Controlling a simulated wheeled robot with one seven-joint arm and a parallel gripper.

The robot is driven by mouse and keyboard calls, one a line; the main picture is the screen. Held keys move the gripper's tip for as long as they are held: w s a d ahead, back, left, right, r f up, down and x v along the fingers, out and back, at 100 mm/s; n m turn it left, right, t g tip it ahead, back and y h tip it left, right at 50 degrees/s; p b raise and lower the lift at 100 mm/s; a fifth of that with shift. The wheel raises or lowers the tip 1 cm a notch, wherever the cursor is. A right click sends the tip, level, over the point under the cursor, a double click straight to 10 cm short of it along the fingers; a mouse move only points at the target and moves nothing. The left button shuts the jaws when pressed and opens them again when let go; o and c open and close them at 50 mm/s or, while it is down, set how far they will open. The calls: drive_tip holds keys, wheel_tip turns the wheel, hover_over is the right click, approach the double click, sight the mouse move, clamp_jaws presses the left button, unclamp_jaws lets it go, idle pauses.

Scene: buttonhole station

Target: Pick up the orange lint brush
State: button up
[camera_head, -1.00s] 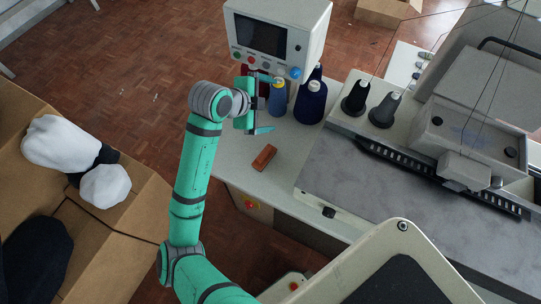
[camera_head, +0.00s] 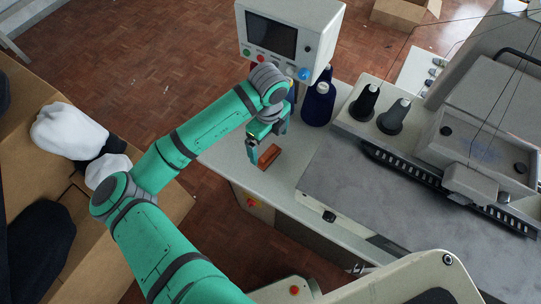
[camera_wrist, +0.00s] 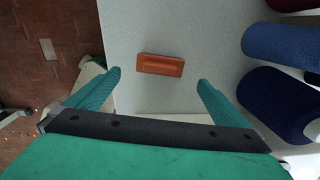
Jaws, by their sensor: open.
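The orange lint brush (camera_head: 269,156) lies flat on the pale table top, near the table's left edge. In the wrist view the lint brush (camera_wrist: 160,65) lies between the lines of my two fingers, a little beyond their tips. My gripper (camera_head: 262,150) is open and empty, just above and beside the brush in the head view. Its two green fingers (camera_wrist: 158,80) are spread wide on either side of the brush in the wrist view. Part of the brush is close behind a finger in the head view.
Dark blue thread cones (camera_head: 319,103) stand behind the brush, and also at the right of the wrist view (camera_wrist: 280,105). A control box with a screen (camera_head: 290,38) stands at the back. The sewing machine bed (camera_head: 390,190) is to the right. A cardboard box (camera_head: 85,250) with cloth is at left.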

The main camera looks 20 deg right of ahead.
sight(268, 153)
drive_tip(key=shift+w+a+f, duration=0.1)
drive_tip(key=shift+f, duration=3.55)
drive_tip(key=c, duration=1.2)
